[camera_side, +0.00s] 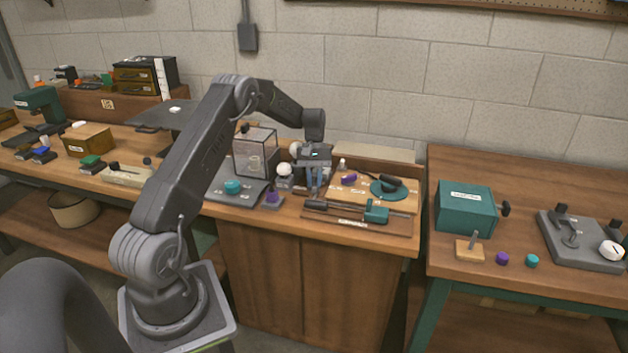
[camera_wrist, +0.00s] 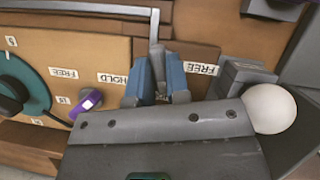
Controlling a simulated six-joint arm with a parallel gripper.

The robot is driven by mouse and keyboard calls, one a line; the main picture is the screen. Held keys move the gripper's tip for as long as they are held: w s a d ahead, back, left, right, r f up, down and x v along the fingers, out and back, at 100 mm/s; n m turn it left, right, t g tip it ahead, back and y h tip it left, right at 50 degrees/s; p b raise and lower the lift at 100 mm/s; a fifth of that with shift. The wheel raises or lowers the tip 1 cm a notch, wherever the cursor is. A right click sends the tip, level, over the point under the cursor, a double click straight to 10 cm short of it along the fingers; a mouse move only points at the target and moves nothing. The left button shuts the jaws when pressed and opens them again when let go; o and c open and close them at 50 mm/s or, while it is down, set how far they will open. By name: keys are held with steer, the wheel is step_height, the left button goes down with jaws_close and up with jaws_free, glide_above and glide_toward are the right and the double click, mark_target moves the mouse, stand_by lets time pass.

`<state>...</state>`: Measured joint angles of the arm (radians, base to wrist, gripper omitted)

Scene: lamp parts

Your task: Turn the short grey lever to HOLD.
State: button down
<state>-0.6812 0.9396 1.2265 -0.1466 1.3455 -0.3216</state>
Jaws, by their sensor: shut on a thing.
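My gripper (camera_wrist: 158,82) has two blue fingers and points down at the brown lever board (camera_wrist: 100,47); it also shows in the side view (camera_side: 314,184). The fingers are closed on the short grey lever (camera_wrist: 160,88), of which only a sliver shows between them in the wrist view. The HOLD label (camera_wrist: 112,77) lies just left of the fingers in that view. One FREE label (camera_wrist: 200,68) lies just right of them, and another FREE label (camera_wrist: 63,73) lies farther left. The lever's exact angle is hidden by the fingers.
A purple knob (camera_wrist: 88,101) and a teal dial (camera_side: 388,190) with a black handle are on the same board. A teal sliding block (camera_side: 376,212) is along its front. A white ball (camera_wrist: 270,108) stands close beside my gripper. A clear case (camera_side: 255,152) stands behind.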

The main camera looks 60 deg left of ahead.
steer(key=shift+m+g+y, duration=0.4)
steer(key=shift+m, duration=1.1)
steer(key=c, duration=1.1)
jaws_free()
steer(key=v, duration=1.4)
steer(key=shift+w, duration=0.15)
steer(key=shift+d+f, duration=0.1)
